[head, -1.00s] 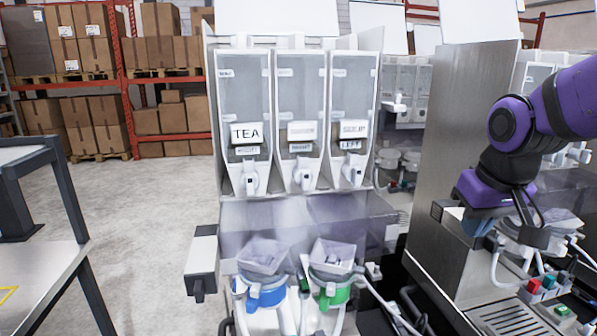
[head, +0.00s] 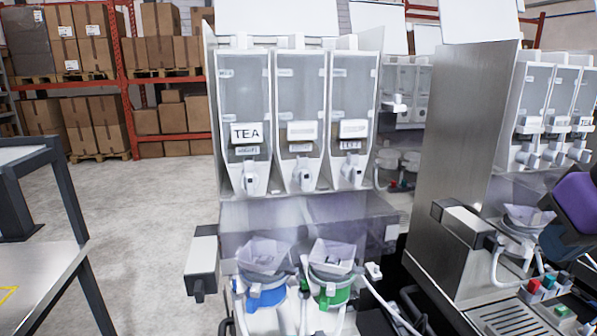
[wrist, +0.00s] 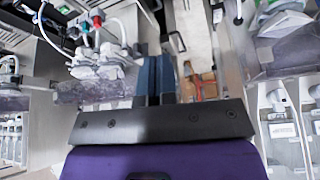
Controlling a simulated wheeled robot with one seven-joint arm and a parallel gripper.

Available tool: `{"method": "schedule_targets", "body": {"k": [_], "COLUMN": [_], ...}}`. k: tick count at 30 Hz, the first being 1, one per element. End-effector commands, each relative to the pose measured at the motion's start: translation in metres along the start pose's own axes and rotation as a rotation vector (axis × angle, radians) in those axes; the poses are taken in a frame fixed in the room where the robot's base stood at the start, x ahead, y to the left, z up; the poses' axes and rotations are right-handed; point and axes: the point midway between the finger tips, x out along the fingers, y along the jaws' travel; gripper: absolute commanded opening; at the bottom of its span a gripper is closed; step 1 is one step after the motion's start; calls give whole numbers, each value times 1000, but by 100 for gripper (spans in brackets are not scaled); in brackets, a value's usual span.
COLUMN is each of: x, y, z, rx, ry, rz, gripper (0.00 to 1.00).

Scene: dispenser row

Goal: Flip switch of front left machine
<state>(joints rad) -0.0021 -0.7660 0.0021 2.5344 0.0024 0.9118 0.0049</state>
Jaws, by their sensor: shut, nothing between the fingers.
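The machine at centre in the head view, with clear hoppers (head: 299,110), a TEA label and blue (head: 266,297) and green (head: 334,297) collars below, is the leftmost near one. A white-grey box (head: 203,250) juts from its front left side. I cannot tell which part is its switch. In the head view my purple wrist is at the right edge, before the right machine (head: 455,130), far from the centre machine; the fingertips are not clear there. In the wrist view my gripper (wrist: 155,78) has its dark blue fingers together, with nothing between them.
The right machine has red (head: 534,286) and blue-green (head: 563,277) buttons and a slotted drip tray (head: 505,318). A metal table (head: 38,285) stands at left. Grey floor (head: 145,215) lies open between it and the centre machine. Shelves with boxes (head: 95,120) are behind.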

Motion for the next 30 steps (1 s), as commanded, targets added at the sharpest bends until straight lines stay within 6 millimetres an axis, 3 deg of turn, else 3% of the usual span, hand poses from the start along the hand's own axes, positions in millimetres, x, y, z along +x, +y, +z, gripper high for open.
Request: {"method": "schedule_targets", "body": {"k": [14,30], "x": [7,71], "y": [-1,-13], "z": [-9,-72], "rx": [-7,-64], "ry": [-13,-104], "rz": [0,-7], "gripper": [0,0]}}
